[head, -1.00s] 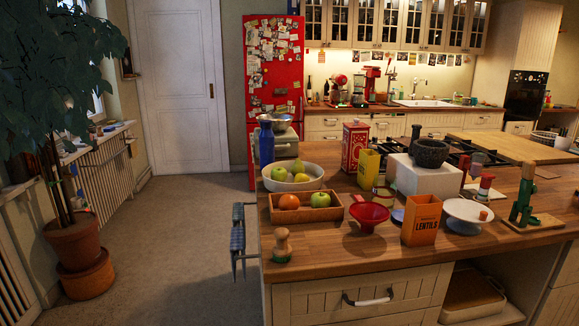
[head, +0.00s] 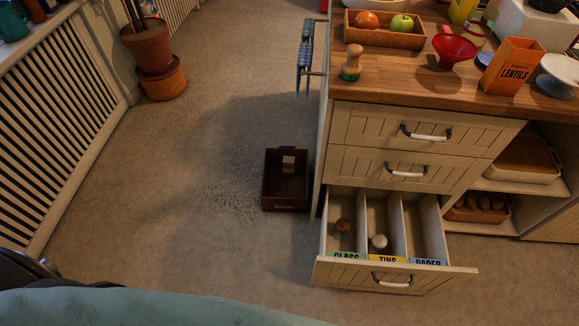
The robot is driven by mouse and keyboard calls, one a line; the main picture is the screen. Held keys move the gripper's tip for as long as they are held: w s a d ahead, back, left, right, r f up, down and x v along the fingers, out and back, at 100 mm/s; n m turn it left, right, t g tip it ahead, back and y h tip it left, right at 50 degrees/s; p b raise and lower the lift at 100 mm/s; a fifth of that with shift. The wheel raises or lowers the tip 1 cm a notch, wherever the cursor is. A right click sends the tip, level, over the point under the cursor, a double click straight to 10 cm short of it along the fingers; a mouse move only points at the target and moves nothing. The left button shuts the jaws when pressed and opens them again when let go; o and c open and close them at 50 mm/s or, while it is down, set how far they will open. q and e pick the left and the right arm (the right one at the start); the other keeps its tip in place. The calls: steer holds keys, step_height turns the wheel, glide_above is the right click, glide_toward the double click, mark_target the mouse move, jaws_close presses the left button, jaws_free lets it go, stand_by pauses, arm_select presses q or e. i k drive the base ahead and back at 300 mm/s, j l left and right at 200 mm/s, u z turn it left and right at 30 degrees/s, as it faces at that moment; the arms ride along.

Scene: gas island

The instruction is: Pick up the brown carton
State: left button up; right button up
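An orange lentils carton (head: 512,66) stands upright on the island top at the right. Neither of my grippers shows in the head view.
The island's bottom drawer (head: 395,272) is pulled out, with compartments labelled glass, tins and paper. Towels (head: 305,58) hang at the island's left side.

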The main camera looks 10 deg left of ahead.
mark_target(288, 162)
steer(key=i+j+z, duration=0.1)
steer(key=z, duration=0.4)
steer(key=j+z, duration=0.45)
steer(key=i+j+z, duration=0.1)
steer(key=j+z, duration=0.15)
steer(key=z, duration=0.25)
steer(key=j+z, duration=0.25)
steer(key=z, duration=0.2)
